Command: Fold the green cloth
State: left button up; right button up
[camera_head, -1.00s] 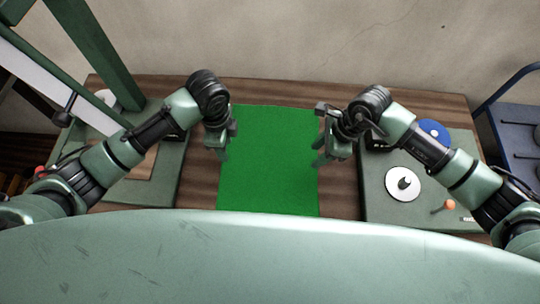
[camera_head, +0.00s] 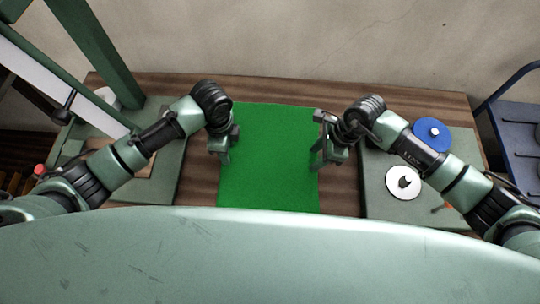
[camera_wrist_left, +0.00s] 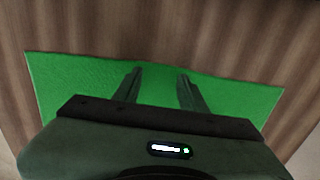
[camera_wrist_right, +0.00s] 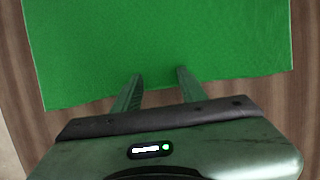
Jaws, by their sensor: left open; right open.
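The green cloth (camera_head: 268,150) lies flat and spread out on the wooden table, its near end hidden behind my own body. My left gripper (camera_head: 224,158) is open and empty over the cloth's left edge. In the left wrist view its two fingers (camera_wrist_left: 158,84) are apart above the cloth (camera_wrist_left: 80,85), near one edge. My right gripper (camera_head: 319,163) is open and empty at the cloth's right edge. In the right wrist view its fingers (camera_wrist_right: 160,80) are apart, with the tips over the cloth (camera_wrist_right: 160,40) near its border. I cannot tell whether the fingertips touch the cloth.
The wooden table (camera_head: 345,190) is bare in strips beside the cloth. On the right, a green-grey board (camera_head: 375,205) holds a blue disc (camera_head: 432,134) and a white disc (camera_head: 403,183). Another board (camera_head: 172,180) and a green frame (camera_head: 105,50) stand at left. A wall closes the back.

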pick_arm(q)
jog(key=shift+c, duration=0.2)
pick_arm(e)
jog(key=shift+f, duration=0.1)
jog(key=shift+c, duration=0.2)
pick_arm(q)
grip_shut()
pick_arm(e)
grip_shut()
pick_arm(q)
jog(key=shift+r, duration=0.1)
